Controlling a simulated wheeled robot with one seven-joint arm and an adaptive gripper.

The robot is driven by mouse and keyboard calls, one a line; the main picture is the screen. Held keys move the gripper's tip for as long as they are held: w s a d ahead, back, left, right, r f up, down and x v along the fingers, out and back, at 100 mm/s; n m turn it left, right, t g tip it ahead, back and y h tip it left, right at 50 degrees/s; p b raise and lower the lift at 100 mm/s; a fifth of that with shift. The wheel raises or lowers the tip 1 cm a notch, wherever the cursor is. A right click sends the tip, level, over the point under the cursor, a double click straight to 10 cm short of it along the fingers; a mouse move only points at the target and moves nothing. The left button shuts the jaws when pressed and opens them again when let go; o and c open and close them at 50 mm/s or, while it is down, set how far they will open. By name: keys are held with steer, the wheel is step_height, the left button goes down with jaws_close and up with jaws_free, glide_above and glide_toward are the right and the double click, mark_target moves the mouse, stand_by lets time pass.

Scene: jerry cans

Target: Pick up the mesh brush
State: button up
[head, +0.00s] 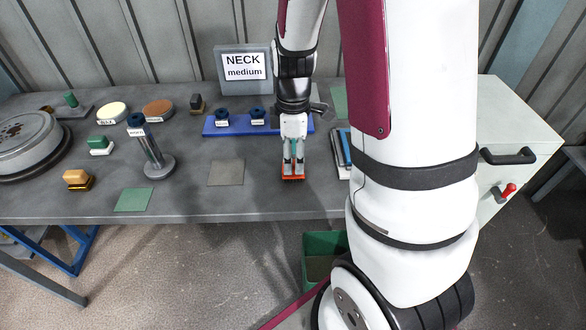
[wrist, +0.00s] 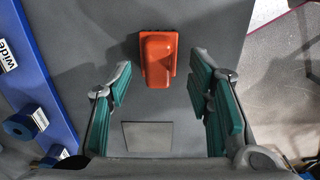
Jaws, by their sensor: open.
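An orange brush-like block (head: 292,179) with a raised handle lies on the grey table near its front edge. I take it for the mesh brush, but its underside is hidden. My gripper (head: 293,170) points down right above it. In the wrist view the orange block (wrist: 158,58) lies between and a little beyond the two teal-padded fingers of my gripper (wrist: 160,80). The fingers are spread, with a gap on each side of the block. Nothing is held.
A grey square sheet (head: 226,172) lies just left of the block. A blue rack (head: 225,126) with dark rings stands behind, below a "NECK medium" sign (head: 243,68). A metal post (head: 153,155) and several small blocks are left. A green bin (head: 318,245) stands below the table's front.

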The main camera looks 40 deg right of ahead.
mark_target(293, 162)
step_height(293, 162, down, 3)
steer(key=shift+d+f, duration=0.1)
steer(key=shift+f, duration=0.05)
jaws_close()
steer(key=shift+w, duration=0.1)
stand_by(0.3)
